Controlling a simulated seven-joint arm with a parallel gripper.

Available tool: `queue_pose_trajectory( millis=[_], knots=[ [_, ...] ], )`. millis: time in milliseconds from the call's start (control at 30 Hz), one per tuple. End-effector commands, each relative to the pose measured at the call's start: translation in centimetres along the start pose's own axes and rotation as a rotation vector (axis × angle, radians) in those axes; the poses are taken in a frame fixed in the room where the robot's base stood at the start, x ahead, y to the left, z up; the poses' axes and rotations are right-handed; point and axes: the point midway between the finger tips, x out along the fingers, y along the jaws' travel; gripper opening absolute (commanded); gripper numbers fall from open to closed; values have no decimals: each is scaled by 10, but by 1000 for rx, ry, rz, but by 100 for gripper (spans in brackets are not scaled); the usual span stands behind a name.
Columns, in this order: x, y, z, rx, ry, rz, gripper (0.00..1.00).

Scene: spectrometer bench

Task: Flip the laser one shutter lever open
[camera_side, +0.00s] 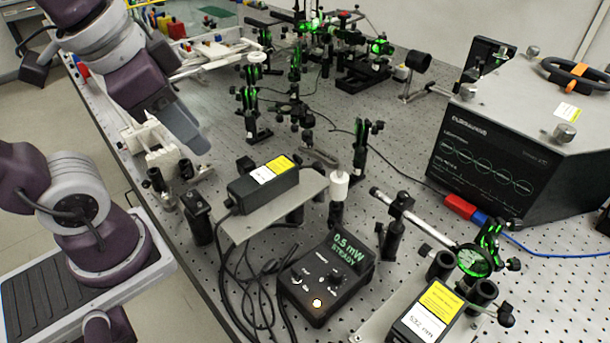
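A small black laser box (262,188) with a yellow and white label lies on a raised grey plate (235,230) at the centre. A second black box (430,312), labelled 532 nm, stands at the bottom right. Neither is readable as laser one, and I cannot make out a shutter lever for certain. A white cylinder (338,186) on a dark post stands just right of the central box. My gripper (186,132) hangs at the upper left, over the bench's left edge, apart from both boxes. Its fingers are not clearly seen, so its opening cannot be told.
A power meter (328,278) reading 0.5 mW STEADY sits in front, with loose black cables (245,275) beside it. Several posts with green-lit optics (360,150) stand behind. A large spectrometer housing (510,150) fills the right. Bare perforated bench (400,150) lies between.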

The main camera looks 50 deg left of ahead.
Motion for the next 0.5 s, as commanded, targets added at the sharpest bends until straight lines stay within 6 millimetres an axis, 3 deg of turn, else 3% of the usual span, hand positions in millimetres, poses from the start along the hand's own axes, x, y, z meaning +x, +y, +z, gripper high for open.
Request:
queue_pose_trajectory(
  millis=[167,300,500],
  knots=[
    [10,15,-74,675,-296,-9,36],
    [39,44,-125,1147,-483,71,36],
    [78,76,-155,1497,-622,203,36]
  ],
)
